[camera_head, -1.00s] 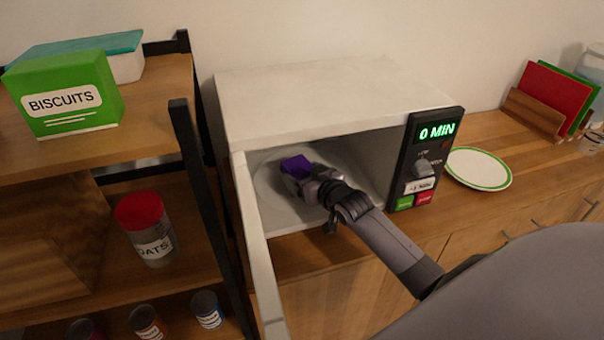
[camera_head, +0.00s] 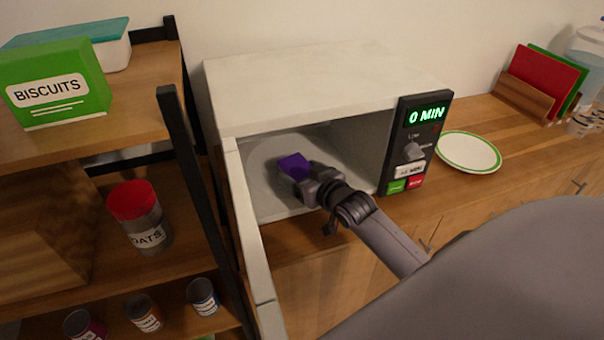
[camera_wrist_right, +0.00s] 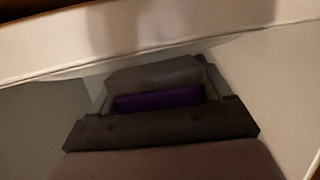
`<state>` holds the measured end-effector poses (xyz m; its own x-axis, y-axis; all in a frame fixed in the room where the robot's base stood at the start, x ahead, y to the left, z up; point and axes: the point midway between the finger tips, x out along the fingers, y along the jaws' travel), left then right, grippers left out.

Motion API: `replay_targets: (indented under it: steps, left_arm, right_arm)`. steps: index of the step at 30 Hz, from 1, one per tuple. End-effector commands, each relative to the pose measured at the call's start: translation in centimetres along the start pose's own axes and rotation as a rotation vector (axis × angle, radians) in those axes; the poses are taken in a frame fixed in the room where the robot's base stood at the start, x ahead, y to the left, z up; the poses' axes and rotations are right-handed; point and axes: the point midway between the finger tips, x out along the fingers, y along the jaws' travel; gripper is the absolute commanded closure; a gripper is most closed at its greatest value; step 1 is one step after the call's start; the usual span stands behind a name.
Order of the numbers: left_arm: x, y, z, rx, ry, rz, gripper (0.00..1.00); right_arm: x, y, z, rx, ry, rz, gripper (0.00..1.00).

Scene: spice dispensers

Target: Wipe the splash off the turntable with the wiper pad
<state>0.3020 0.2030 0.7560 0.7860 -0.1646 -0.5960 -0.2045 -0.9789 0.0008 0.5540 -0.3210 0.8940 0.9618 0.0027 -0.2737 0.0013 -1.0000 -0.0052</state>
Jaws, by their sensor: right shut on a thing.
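The microwave (camera_head: 310,88) stands on the counter with its door open to the left. The pale round turntable (camera_head: 262,178) lies inside on its floor. My right gripper (camera_head: 297,174) reaches in through the opening and is shut on the purple wiper pad (camera_head: 293,163). The pad is over the turntable; I cannot tell if it touches it. In the right wrist view the pad (camera_wrist_right: 160,100) sits between the fingers, with a grey part above the purple. I cannot make out a splash on the visible turntable. My left gripper is not in view.
The open microwave door (camera_head: 246,225) stands left of my arm, close to a shelf (camera_head: 190,160) with a biscuits box (camera_head: 58,85) and an oats jar (camera_head: 139,217). The control panel (camera_head: 416,143) is right of the opening. A plate (camera_head: 468,152) lies on the counter.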

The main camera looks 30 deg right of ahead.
Motion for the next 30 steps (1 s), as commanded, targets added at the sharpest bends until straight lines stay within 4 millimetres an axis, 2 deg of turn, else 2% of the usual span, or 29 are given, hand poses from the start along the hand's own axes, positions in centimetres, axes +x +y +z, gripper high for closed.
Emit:
replay_targets:
  steps: [15, 30]
  left_arm:
    - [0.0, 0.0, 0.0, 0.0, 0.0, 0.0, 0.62]
    - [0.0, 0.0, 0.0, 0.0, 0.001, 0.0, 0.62]
  right_arm:
    - [-1.4, 0.0, -5.0, 0.0, 0.005, 0.0, 0.7]
    - [-1.6, 0.0, -5.8, 0.0, 0.003, 0.0, 0.7]
